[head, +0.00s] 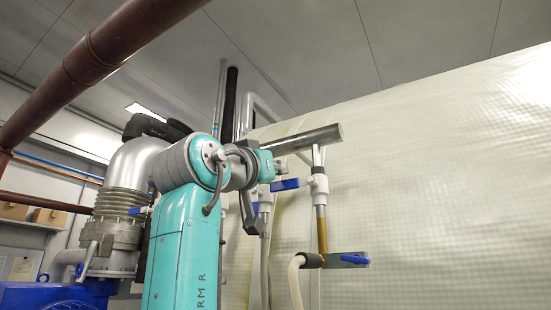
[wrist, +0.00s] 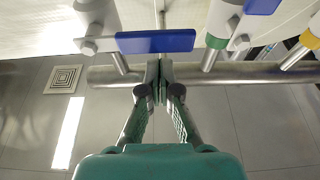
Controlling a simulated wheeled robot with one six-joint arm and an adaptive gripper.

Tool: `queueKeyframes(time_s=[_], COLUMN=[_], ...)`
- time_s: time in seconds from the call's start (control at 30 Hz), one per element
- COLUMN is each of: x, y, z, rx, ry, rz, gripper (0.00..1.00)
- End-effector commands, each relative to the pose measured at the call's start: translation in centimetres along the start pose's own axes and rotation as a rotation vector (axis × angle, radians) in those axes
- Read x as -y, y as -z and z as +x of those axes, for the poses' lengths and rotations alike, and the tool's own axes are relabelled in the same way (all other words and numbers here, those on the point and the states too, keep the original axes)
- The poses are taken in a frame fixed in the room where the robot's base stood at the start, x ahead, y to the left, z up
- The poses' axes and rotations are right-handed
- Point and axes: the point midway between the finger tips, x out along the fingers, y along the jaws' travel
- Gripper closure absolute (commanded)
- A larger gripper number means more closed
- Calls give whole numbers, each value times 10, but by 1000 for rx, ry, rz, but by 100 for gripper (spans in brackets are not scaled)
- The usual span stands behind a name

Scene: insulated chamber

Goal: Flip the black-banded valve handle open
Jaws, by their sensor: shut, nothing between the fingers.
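My gripper (wrist: 159,84) is shut and empty, with its fingertips pressed together just below a blue valve handle (wrist: 155,41) in the wrist view. A small gap shows between fingertips and handle. This handle lies sideways from a grey nut on a white valve body (wrist: 90,12); I cannot make out its band colour. In the head view my gripper (head: 266,166) is near a blue handle (head: 285,184) on a white upright valve. Lower right, a dark collar (head: 312,261) joins a cream hose to a fitting with a blue tip (head: 355,260).
A metal bar (wrist: 245,73) runs across behind my fingertips. To the right are a green-banded valve (wrist: 215,41) with a blue handle (wrist: 262,5) and a yellow-banded one (wrist: 310,40). In the head view, a pale quilted wall (head: 440,170) stands close on the right.

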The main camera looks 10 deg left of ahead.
Motion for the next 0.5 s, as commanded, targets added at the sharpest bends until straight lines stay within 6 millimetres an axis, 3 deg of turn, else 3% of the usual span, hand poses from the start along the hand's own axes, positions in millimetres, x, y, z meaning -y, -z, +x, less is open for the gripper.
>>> queueKeyframes(time_s=[0.5], x=[0], y=[-9], z=[-4], rx=[0], ry=[1], rz=[0], gripper=[100])
